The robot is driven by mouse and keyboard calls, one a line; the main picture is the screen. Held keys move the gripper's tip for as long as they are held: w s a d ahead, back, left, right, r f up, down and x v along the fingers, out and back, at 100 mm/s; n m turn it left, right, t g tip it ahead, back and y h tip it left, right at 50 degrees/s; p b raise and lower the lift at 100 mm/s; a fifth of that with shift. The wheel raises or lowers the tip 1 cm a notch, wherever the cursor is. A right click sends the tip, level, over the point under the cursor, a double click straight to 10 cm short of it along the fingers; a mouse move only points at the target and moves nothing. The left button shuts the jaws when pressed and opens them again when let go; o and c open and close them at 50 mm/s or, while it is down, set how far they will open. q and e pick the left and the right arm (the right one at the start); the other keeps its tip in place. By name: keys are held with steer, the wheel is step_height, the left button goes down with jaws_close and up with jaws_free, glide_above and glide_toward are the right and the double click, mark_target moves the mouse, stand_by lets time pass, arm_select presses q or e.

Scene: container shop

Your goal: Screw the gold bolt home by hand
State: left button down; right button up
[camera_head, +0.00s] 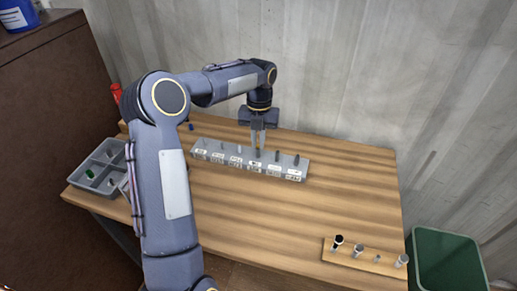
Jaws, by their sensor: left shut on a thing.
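My left gripper (258,148) points straight down over a long grey block (215,160) on the wooden table. It is shut on a small thin part (257,153), seemingly a bolt, at the top of the block just right of its middle. The part is too small to tell its colour or how deep it sits. Several other small upright parts stand in a row along the block, above white labels on its front. I cannot pick out a gold one. My right gripper is not in view.
A grey divided tray (100,192) with small parts, one green, sits at the table's left edge, partly behind my arm. A wooden strip (368,262) with several upright pieces lies front right. A green bin (447,262) stands right of the table. The table's middle (300,215) is clear.

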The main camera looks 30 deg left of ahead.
mark_target(258, 145)
arm_select(q)
steer(key=shift+m, duration=0.8)
steer(key=c, duration=1.4)
jaws_free()
step_height(258, 145, up, 6)
steer(key=p, duration=0.5)
steer(key=shift+p, duration=0.4)
